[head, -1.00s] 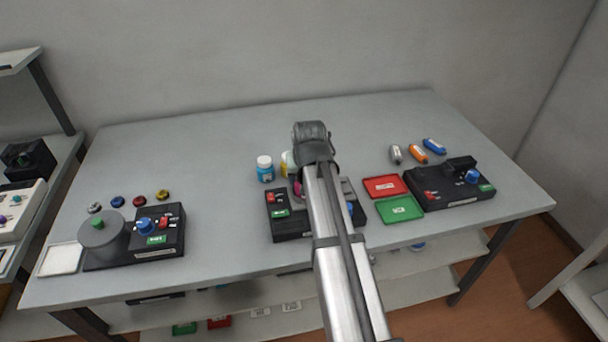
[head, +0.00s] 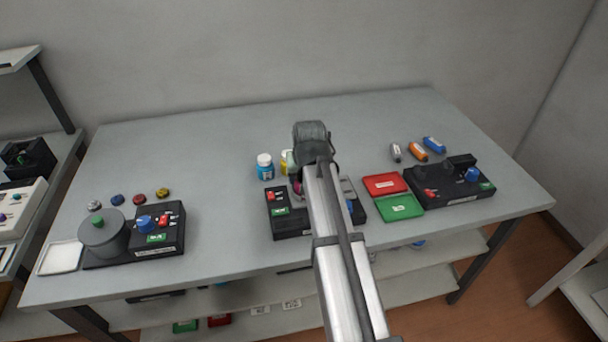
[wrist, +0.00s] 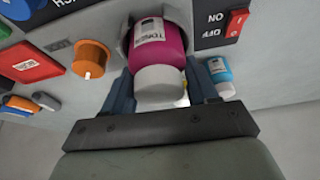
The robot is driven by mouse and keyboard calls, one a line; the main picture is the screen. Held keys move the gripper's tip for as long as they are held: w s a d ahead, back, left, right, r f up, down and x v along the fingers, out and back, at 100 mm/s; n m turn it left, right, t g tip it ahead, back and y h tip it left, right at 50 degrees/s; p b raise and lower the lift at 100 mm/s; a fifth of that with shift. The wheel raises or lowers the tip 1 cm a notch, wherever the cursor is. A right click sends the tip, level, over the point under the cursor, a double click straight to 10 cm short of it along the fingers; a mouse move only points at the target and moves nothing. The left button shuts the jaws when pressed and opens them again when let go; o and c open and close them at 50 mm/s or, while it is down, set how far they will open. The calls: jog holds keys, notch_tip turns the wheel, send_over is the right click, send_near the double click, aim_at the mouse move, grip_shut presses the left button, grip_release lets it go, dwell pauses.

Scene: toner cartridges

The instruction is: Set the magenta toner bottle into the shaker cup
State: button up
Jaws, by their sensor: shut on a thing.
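The magenta toner bottle (wrist: 158,50) has a white cap (wrist: 160,87) and a white label. In the wrist view it stands between the two fingers of my gripper (wrist: 161,82), which is shut on it. Its cap faces the camera, and its far end is at the dark round opening of the shaker cup (wrist: 125,43). I cannot tell how deep it sits in the cup. In the head view only a sliver of magenta (head: 298,187) shows beside my arm, over the middle black device (head: 291,223); the cup is mostly hidden there.
A blue bottle (head: 265,168) and a partly hidden yellow bottle (head: 285,160) stand just behind the device. Red (head: 384,184) and green (head: 400,207) trays lie to the right. Another device (head: 455,188) stands beyond them; a device with a grey drum (head: 103,238) is at left.

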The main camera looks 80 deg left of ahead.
jog(key=o, duration=1.2)
jog(key=shift+r, duration=0.15)
jog(key=shift+r, duration=2.2)
